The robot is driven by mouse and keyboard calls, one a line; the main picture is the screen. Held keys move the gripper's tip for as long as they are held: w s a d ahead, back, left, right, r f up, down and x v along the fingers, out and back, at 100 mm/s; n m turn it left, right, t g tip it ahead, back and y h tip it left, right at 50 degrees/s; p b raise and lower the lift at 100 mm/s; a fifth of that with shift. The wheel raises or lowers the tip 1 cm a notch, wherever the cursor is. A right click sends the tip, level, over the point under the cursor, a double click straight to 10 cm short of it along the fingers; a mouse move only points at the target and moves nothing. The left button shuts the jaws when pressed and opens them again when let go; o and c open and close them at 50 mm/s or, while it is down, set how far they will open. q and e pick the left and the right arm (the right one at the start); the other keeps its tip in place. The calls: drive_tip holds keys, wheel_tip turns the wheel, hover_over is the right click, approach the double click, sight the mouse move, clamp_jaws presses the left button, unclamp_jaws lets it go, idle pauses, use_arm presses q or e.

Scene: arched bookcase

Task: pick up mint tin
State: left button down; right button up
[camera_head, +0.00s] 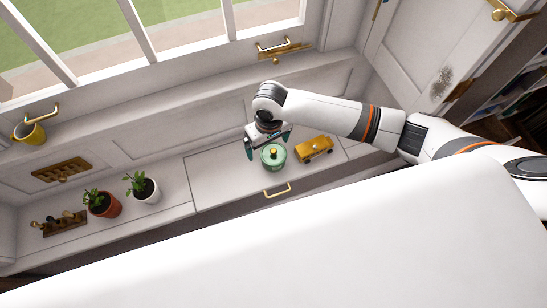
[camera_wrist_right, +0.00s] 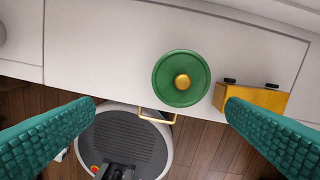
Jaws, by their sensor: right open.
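The mint tin (camera_head: 273,157) is a round green tin with a gold knob on its lid. It stands upright on the white window-seat top, close to the front edge and above a gold handle. In the right wrist view the tin (camera_wrist_right: 165,68) sits a little above the space between the fingertips. My right gripper (camera_head: 268,142) is open and empty, hovering over the tin from its window side; its teal fingers also show in the wrist view (camera_wrist_right: 160,107). I see no contact with the tin. My left gripper is not in view.
A yellow toy vehicle (camera_head: 315,148) stands close to the tin's right. To the left are a white potted plant (camera_head: 147,191), a terracotta potted plant (camera_head: 103,205) and a wooden rack (camera_head: 60,224). The gold handle (camera_head: 277,191) juts from the front. The seat between plants and tin is clear.

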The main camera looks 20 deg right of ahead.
sight(273, 152)
drive_tip(key=shift+w+d+f+m+h, duration=0.15)
drive_tip(key=shift+w+d+f, duration=0.1)
drive_tip(key=shift+w+d, duration=0.15)
drive_tip(key=shift+w+d+f+m+h, duration=0.15)
drive_tip(key=shift+w+d+f, duration=0.1)
drive_tip(key=shift+d, duration=0.2)
wheel_tip(273, 152, down, 5)
drive_tip(key=shift+f+b, duration=0.15)
drive_tip(key=shift+b, duration=0.4)
drive_tip(key=f, duration=0.2)
drive_tip(key=f+b, duration=0.1)
drive_tip(key=f, duration=0.1)
drive_tip(key=w+f, duration=0.1)
drive_tip(key=shift+d+f, duration=0.2)
drive_tip(key=shift+f, duration=0.2)
drive_tip(key=c, duration=0.9)
